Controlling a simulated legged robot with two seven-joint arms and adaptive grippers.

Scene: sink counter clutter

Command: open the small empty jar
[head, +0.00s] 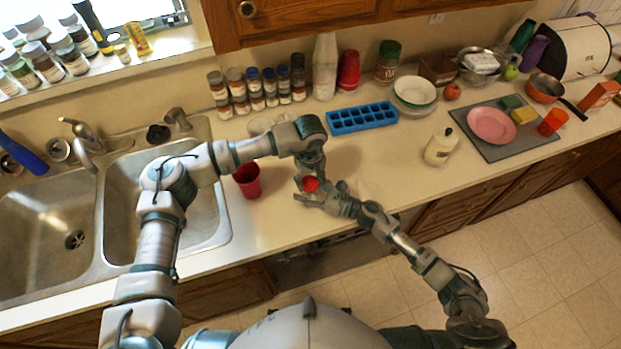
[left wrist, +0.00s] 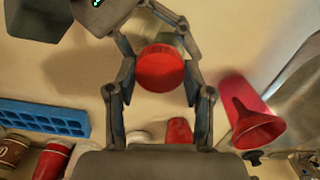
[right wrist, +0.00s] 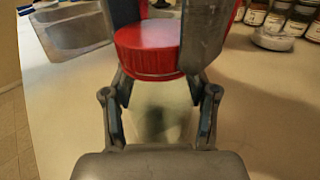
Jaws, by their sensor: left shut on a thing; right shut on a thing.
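The small jar has a red lid (head: 311,184) and a clear, empty-looking body (right wrist: 158,112). It is held above the counter front. My left gripper (head: 309,177) reaches down from above and is shut on the red lid, which also shows between its fingers in the left wrist view (left wrist: 160,68). My right gripper (right wrist: 160,95) is shut on the clear body from the front right. In the right wrist view the lid (right wrist: 148,50) sits at the top of the body, between the left fingers. I cannot tell whether the lid is loose.
A red cup (head: 247,180) stands left of the grippers, by the sink (head: 222,215). A blue ice tray (head: 362,118) lies behind. A cream bottle (head: 440,148) stands to the right. Several spice jars (head: 255,90) line the wall. The counter (head: 385,165) right of the grippers is clear.

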